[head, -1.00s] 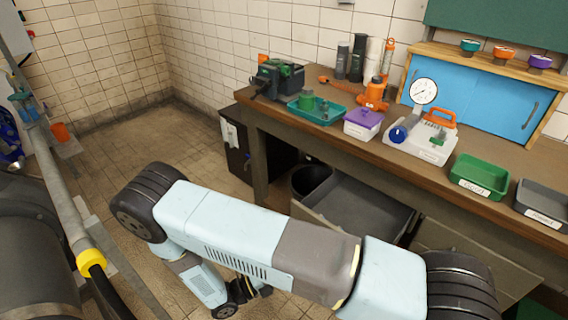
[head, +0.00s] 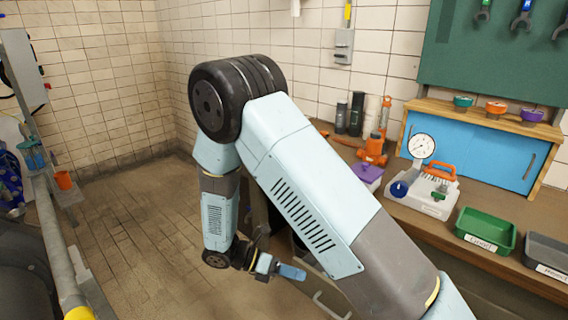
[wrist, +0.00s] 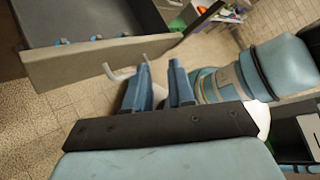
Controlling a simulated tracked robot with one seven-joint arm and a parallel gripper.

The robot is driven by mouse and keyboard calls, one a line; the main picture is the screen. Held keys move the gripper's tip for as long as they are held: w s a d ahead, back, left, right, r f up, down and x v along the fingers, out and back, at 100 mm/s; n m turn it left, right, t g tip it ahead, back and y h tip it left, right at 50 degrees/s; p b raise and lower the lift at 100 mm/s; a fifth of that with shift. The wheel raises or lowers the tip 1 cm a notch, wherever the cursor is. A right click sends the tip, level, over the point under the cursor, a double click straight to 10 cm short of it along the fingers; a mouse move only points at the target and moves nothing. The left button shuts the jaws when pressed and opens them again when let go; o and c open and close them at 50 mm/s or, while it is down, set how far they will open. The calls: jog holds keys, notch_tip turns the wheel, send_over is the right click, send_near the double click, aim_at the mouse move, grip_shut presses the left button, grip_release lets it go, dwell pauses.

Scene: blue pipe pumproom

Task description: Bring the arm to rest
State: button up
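My gripper (head: 291,272) hangs low in front of the workbench in the head view, below my raised, bent arm. In the wrist view its two blue fingers (wrist: 160,68) stand apart with a gap between them, and nothing shows in the gap. Floor tiles and a pale drawer handle (wrist: 130,72) show beyond the fingers; I cannot tell whether they touch the handle. A pale blue link of my arm fills the right side of the wrist view.
A pulled-out drawer (wrist: 60,68) is close to my gripper. The workbench (head: 400,212) carries a green bin (head: 486,230), a gauge unit (head: 424,190), a purple-lidded box (head: 366,176) and orange tools. A pipe (head: 57,240) runs along the left. Floor behind my arm is clear.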

jog(key=d+r+m+g+y, duration=0.1)
jog(key=d+r+m+y, duration=0.5)
jog(key=r, duration=0.5)
jog(key=d+r+m+y, duration=0.3)
jog(key=d+r+m, duration=0.3)
jog(key=r, duration=0.4)
jog(key=s+d+r+m+t+y, duration=0.2)
jog(key=s+d+r+m+t, duration=0.2)
jog(key=r+m, duration=0.3)
jog(key=s+d+r+m+t+y, duration=0.2)
jog(key=s+d+r+m+t, duration=0.1)
jog(key=s+d+r+m, duration=0.2)
jog(key=shift+s+r+m+t+y, duration=0.4)
jog(key=shift+s+r+m, duration=0.8)
jog(key=shift+r+m, duration=0.3)
